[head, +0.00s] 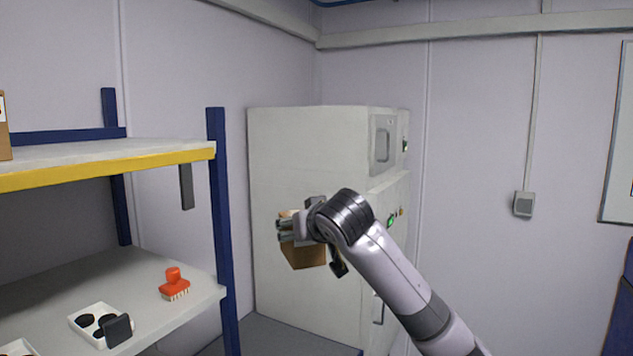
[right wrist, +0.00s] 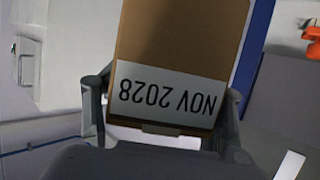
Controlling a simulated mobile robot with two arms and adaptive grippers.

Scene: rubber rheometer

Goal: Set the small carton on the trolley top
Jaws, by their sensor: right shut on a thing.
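The small carton (head: 304,256) is brown cardboard and hangs in the air in front of the white cabinet in the head view. In the right wrist view the carton (right wrist: 178,45) has a white label reading "NOV 2028", seen upside down. My right gripper (head: 286,228) is shut on the carton, with one finger on each side of it in the right wrist view (right wrist: 163,115). My left gripper is not in view. The trolley top cannot be made out in either view.
A white cabinet (head: 300,150) stands behind the carton. At left is a shelf rack with a blue post (head: 219,180) and yellow-edged upper shelf (head: 120,170). The lower shelf holds a red brush (head: 173,285) and a white tray (head: 77,322) with black discs.

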